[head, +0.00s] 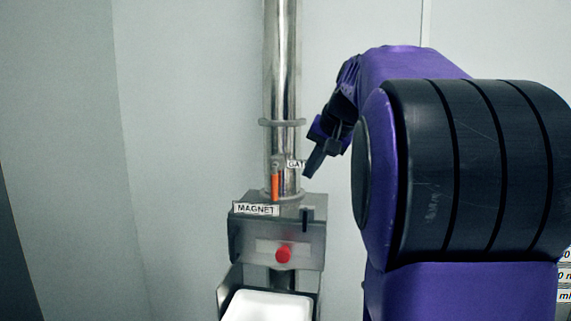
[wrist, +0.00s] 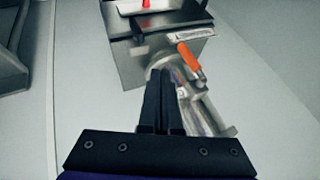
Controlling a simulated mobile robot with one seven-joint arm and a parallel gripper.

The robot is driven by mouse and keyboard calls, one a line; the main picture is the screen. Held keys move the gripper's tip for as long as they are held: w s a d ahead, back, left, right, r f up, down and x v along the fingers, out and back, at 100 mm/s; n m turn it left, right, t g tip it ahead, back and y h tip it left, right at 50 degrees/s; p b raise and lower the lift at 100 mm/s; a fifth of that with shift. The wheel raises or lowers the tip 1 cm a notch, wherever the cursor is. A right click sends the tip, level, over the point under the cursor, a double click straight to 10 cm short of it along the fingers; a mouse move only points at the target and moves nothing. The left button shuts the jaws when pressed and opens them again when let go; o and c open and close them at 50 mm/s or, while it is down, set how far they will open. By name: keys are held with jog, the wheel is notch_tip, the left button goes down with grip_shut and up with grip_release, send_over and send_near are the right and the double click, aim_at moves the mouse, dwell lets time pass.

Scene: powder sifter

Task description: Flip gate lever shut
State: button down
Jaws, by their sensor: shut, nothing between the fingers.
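The gate lever has an orange handle (head: 275,186) that hangs down along the front of the steel pipe (head: 279,90), just below a pivot beside a partly hidden label starting "GA" (head: 294,164). In the wrist view the orange handle (wrist: 189,56) lies beyond and to the right of my fingertips, apart from them. My gripper (head: 310,172) is at the right of the pipe, pointing down and left. Its fingers (wrist: 160,78) are together with nothing between them. Whether the tips touch the pipe cannot be told.
Below the lever is a grey metal box with a "MAGNET" label (head: 256,209), a red knob (head: 283,254) and a dark handle (head: 305,220) on its right. A white tray (head: 268,307) sits beneath. The wall area left of the pipe is clear.

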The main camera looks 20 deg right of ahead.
aim_at(275, 187)
jog(key=w+a+f, duration=0.3)
jog(key=w+f, duration=0.1)
jog(key=w, duration=0.2)
jog(key=shift+f, duration=0.2)
jog(key=shift+w+f, duration=0.1)
jog(key=shift+w, duration=0.1)
